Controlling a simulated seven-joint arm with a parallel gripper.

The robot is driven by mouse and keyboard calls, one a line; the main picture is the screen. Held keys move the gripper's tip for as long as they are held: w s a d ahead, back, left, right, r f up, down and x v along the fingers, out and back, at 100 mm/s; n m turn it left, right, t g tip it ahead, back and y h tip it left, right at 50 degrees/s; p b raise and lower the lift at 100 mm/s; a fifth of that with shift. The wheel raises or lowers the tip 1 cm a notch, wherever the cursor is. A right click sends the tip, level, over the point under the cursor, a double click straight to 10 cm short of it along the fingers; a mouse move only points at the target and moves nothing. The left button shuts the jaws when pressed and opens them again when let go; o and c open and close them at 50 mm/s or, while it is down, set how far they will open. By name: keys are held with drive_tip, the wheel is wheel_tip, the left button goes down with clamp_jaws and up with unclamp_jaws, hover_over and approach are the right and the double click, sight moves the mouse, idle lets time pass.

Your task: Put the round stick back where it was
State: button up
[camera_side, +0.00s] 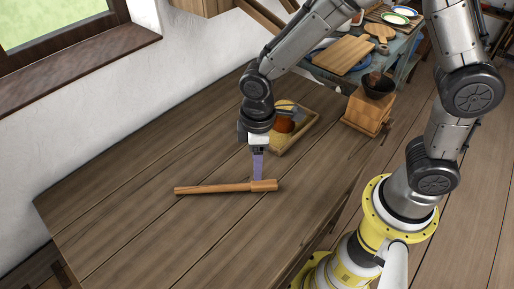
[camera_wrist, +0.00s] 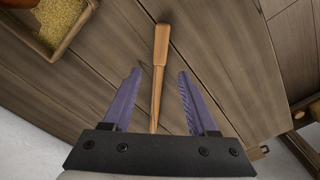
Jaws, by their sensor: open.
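The round stick (camera_side: 222,188) is a light-brown wooden rod with a thicker handle end at the right. It lies flat on the wooden table in the side view. In the wrist view the stick (camera_wrist: 158,75) runs up the middle, thick end at the top, and its thin end passes between the fingers. My gripper (camera_side: 257,178) points down just behind the thick part of the stick. In the wrist view my gripper (camera_wrist: 158,95) has its two purple fingers spread apart, one on each side of the stick, with nothing between them gripped.
A wooden tray (camera_side: 303,131) with an orange-brown item and yellow grains stands behind my gripper; its corner shows in the wrist view (camera_wrist: 62,50). A wooden box (camera_side: 366,112) with a dark bowl (camera_side: 377,86) is at the right. The table's left and front areas are clear.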

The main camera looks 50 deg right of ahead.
drive_tip(key=shift+d+r, duration=0.1)
drive_tip(key=shift+r, duration=2.3)
drive_tip(key=s+d+r+m+t, duration=0.5)
drive_tip(key=s+d+r+m, duration=0.4)
drive_tip(key=s+d+r, duration=0.3)
drive_tip(key=s+d, duration=0.2)
drive_tip(key=shift+s+r, duration=0.35)
drive_tip(key=shift+r, duration=0.05)
